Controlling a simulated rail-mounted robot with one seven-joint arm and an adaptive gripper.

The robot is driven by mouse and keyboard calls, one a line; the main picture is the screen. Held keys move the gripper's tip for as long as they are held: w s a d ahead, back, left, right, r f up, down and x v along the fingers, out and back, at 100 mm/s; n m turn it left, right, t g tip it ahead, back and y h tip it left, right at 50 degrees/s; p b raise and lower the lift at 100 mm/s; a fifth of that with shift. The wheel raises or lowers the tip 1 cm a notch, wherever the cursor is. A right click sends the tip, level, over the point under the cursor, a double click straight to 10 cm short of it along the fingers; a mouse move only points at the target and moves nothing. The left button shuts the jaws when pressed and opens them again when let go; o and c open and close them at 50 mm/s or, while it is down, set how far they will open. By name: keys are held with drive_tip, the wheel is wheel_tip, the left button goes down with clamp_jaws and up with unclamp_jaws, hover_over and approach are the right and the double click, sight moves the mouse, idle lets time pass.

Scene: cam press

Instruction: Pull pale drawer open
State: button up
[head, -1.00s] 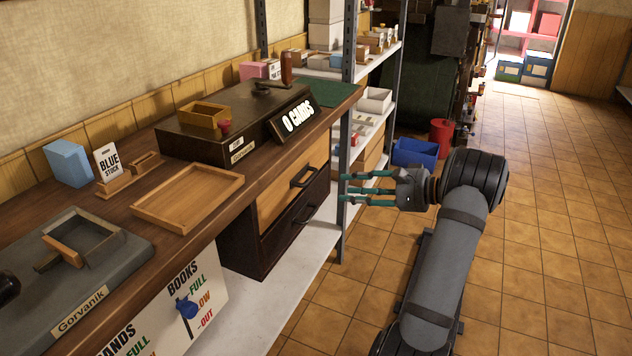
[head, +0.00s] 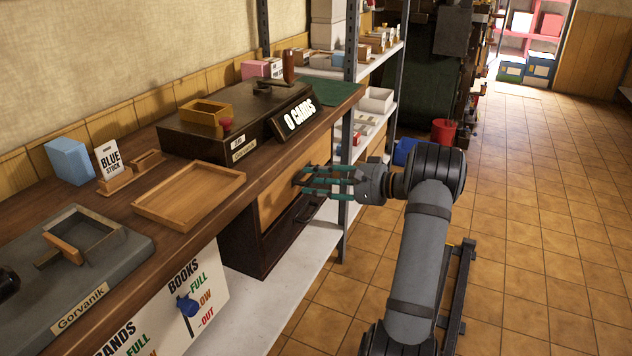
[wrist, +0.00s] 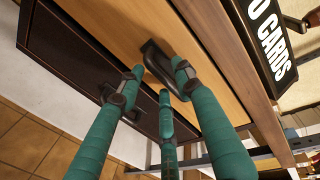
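The pale drawer (head: 279,199) is the upper, light-wood drawer under the bench top, and it looks closed. Its dark handle shows in the wrist view (wrist: 160,66). My gripper (head: 303,182) has green fingers and is at the handle, pointing at the drawer front. In the wrist view my fingers (wrist: 158,82) are spread, with one fingertip over the right part of the handle and another left of it. I cannot tell whether they touch it. A dark drawer (head: 285,240) with its own handle sits just below and looks closed.
The bench top (head: 215,222) overhangs the drawers, carrying a wooden tray (head: 188,196) and the "0 CARDS" sign (head: 297,115). A grey shelf post (head: 346,165) stands close beside the drawers and my fingers. The tiled floor (head: 530,200) on the right is open.

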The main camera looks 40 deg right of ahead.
drive_tip(key=shift+c, duration=1.4)
clamp_jaws()
